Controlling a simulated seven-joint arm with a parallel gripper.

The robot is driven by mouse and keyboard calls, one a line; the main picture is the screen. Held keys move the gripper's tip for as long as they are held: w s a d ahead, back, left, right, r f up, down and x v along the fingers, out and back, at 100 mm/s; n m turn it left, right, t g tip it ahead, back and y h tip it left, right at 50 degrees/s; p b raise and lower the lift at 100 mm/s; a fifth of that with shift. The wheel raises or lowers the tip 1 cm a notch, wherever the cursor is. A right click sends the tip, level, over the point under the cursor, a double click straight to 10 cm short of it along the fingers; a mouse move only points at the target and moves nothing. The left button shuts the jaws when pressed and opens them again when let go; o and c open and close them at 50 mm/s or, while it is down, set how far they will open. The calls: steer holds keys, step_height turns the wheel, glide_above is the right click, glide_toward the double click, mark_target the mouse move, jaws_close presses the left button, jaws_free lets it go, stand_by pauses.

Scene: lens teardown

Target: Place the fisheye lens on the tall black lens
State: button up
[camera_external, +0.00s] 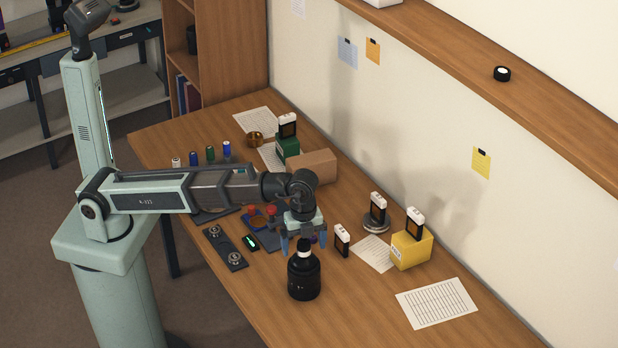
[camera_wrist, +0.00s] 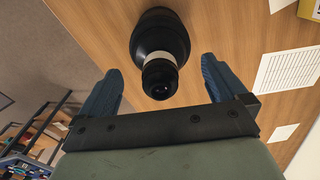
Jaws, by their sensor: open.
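The tall black lens (camera_external: 304,278) stands upright near the front of the wooden table, and its wide body shows in the wrist view (camera_wrist: 160,32). A small black lens with a pale band, apparently the fisheye lens (camera_wrist: 160,78), appears to sit upright on top of it. Its pale band also shows in the external view (camera_external: 304,246). My gripper (camera_external: 303,246) points down over the tall lens, open, with one blue finger on each side of the small lens. In the wrist view, gaps show between the small lens and both fingers of my gripper (camera_wrist: 161,68).
A black-and-white card-like item (camera_external: 342,241) stands just right of my gripper. A yellow box (camera_external: 411,249) and paper sheets (camera_external: 437,302) lie farther right. A dark plate with round parts (camera_external: 225,247) lies to the left. The table's front right is mostly clear.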

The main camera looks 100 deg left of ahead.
step_height(320, 180, up, 8)
steer(key=shift+r, duration=0.25)
stand_by(0.6)
